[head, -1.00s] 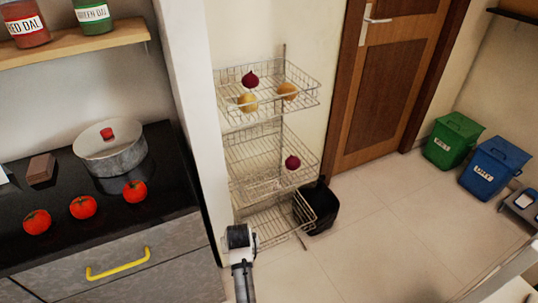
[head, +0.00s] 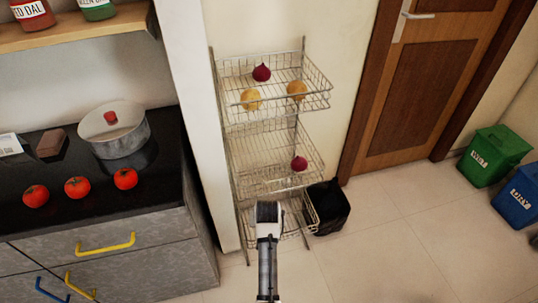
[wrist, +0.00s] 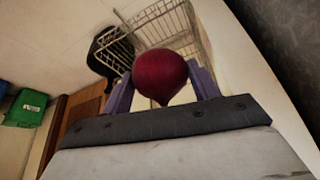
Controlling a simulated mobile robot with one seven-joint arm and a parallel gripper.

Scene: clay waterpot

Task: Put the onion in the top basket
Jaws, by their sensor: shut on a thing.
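My gripper (head: 268,208) is low in front of the wire rack in the head view, its fingers hidden there. In the wrist view my gripper (wrist: 160,88) is shut on a dark red onion (wrist: 160,72), held between the two purple fingers. The top basket (head: 285,106) is above and behind my gripper. It holds a red onion (head: 261,73) and two yellow-brown potatoes, one on the left (head: 250,99) and one on the right (head: 297,90). Another red onion (head: 299,164) lies at the right of the middle basket (head: 255,183).
A black bin (head: 330,208) stands against the rack's lower right. A white wall edge (head: 205,130) and the counter (head: 100,205) with tomatoes and a pot (head: 118,135) are left. Open floor (head: 400,240) lies right, with green (head: 494,156) and blue bins beyond.

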